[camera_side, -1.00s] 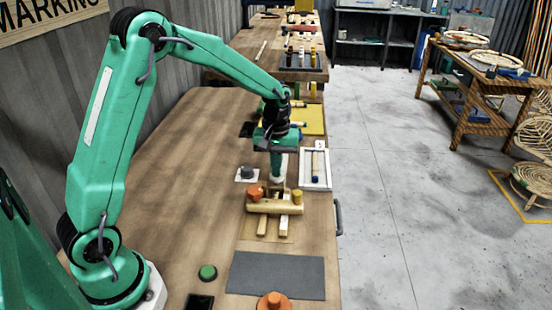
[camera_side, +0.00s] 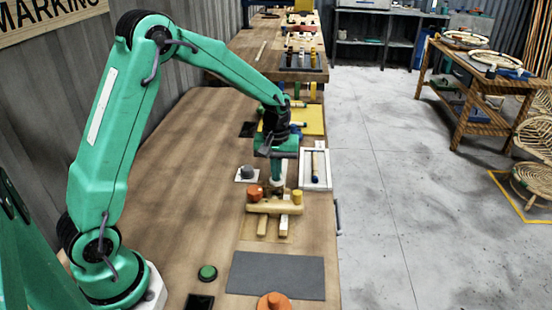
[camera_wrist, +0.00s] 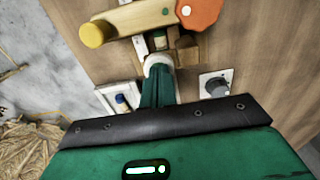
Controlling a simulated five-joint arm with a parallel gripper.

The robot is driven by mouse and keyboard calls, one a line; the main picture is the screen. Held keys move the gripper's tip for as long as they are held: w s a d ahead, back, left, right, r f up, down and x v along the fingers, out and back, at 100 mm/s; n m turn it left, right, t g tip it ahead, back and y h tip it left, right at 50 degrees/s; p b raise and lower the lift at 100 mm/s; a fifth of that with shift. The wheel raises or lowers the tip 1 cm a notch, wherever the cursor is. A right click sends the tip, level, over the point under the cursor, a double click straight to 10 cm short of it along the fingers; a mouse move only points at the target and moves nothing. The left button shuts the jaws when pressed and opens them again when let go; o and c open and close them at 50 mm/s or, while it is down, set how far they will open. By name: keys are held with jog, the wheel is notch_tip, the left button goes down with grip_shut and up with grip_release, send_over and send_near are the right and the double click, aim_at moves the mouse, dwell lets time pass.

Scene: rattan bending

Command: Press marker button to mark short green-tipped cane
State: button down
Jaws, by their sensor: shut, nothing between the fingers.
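My gripper (camera_side: 277,187) points down just behind a wooden clamp (camera_side: 275,207) in the side view. In the wrist view my shut, empty fingers (camera_wrist: 158,66) reach a round white piece, probably the marker, beside the clamp. I cannot tell whether they touch it, and any button there is hidden by the fingers. A green-tipped cane end (camera_wrist: 160,41) shows beneath the clamp bar in the wrist view. Pale pieces (camera_side: 262,226) stick out from the clamp's front in the side view; which one is the cane is unclear.
An orange knob (camera_side: 254,194) and a yellow knob (camera_side: 297,196) top the clamp. A grey knob (camera_side: 247,173) on a white plate is to its left. A white tray (camera_side: 326,183) holds a blue-tipped piece. A grey mat (camera_side: 275,287) and green button (camera_side: 207,273) lie in front.

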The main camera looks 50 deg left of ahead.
notch_tip(320, 180, up, 14)
dwell(0.8)
jog(key=shift+s, duration=0.1)
dwell(0.5)
jog(key=s+d+r+m+t, duration=0.1)
jog(key=s+m+t, duration=0.1)
jog(key=s, duration=0.5)
jog(key=s+d+r+m+t, duration=0.1)
jog(key=s+m, duration=0.3)
jog(key=s, duration=0.4)
jog(key=s+d+r+m+t, duration=0.1)
jog(key=s+d+m+t, duration=0.1)
jog(key=s, duration=0.6)
jog(key=shift+d+m+t, duration=0.3)
jog(key=shift+d+m, duration=0.2)
jog(key=shift+d, duration=0.05)
jog(key=shift+s, duration=0.1)
